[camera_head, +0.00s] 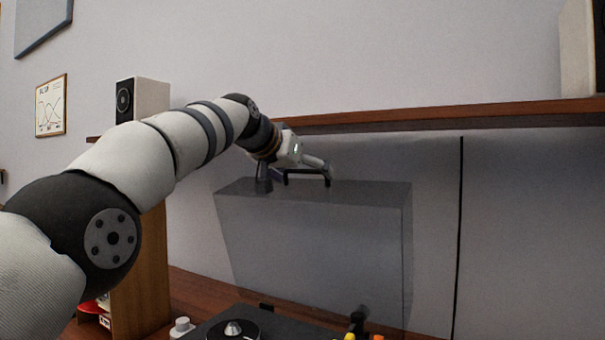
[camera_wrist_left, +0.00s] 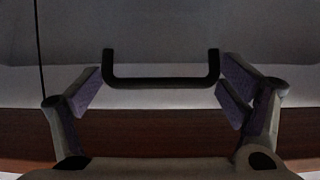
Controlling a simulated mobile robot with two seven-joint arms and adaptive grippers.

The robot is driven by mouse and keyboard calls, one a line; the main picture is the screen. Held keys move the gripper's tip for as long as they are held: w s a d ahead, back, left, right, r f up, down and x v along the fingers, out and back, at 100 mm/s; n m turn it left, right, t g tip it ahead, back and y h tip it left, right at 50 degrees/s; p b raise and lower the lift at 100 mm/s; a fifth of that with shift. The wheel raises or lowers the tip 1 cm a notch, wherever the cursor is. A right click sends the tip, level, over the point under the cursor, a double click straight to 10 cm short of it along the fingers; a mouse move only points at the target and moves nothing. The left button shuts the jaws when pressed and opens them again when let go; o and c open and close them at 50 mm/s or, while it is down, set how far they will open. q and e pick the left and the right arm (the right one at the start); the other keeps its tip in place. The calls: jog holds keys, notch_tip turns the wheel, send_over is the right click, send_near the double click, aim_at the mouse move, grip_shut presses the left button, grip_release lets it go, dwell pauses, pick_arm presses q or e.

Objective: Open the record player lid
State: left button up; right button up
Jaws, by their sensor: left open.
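The record player lid (camera_head: 315,250) is a see-through grey box cover. In the head view it stands raised, close to upright, behind the dark record player base (camera_head: 285,329) at the bottom edge. A black handle (camera_head: 308,171) sits at the lid's top edge; it also shows in the left wrist view (camera_wrist_left: 160,82). My left gripper (camera_head: 291,170) is at that handle. In the left wrist view its fingers (camera_wrist_left: 161,85) are spread open, one beyond each end of the handle; I cannot tell whether they touch it. My right gripper is not in view.
A wooden shelf (camera_head: 450,115) runs along the wall just above the lid and my left gripper. A white speaker (camera_head: 150,97) stands at the left, behind my left arm. A black cable (camera_head: 459,230) hangs right of the lid. Small knobs (camera_head: 182,325) show at the bottom.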

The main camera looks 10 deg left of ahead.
pick_arm(q)
jog(key=o, duration=1.4)
jog(key=shift+d, duration=0.1)
jog(key=shift+s+a+r, duration=0.25)
jog(key=shift+s+r, duration=0.05)
jog(key=shift+s, duration=0.15)
jog(key=v, duration=0.6)
jog(key=shift+s, duration=0.25)
jog(key=shift+f, duration=0.1)
